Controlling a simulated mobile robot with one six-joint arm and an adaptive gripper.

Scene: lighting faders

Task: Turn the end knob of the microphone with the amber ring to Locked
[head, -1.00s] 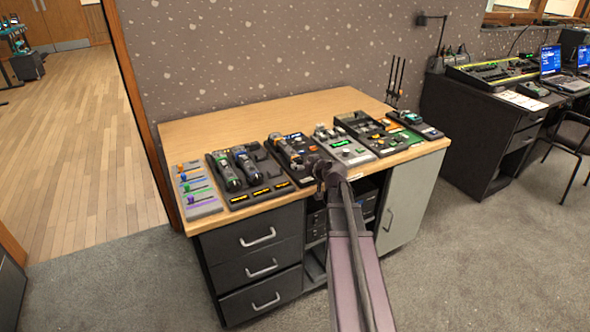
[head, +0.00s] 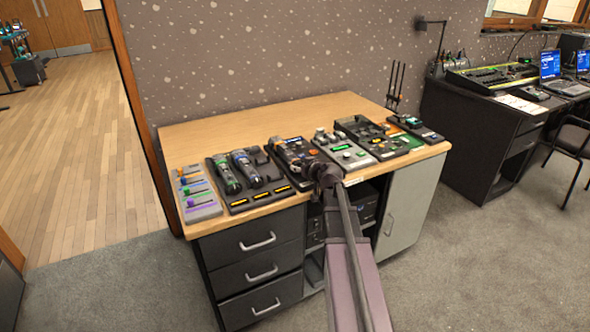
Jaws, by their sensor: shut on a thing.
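A black microphone dock (head: 268,196) with amber-lit labels lies on the left half of the wooden desk. It holds a microphone with a green ring (head: 226,177) and one with a blue ring (head: 245,169). Its right-hand slot looks empty. My gripper (head: 294,157) is over the black unit just right of the dock, mostly hidden behind my own wrist. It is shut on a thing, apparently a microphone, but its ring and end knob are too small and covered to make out.
A grey fader panel (head: 199,194) with coloured sliders is at the desk's left end. A grey box with a green display (head: 343,150), a black control unit (head: 372,136) and a small device (head: 417,129) stand to the right. The back of the desktop (head: 240,125) is clear.

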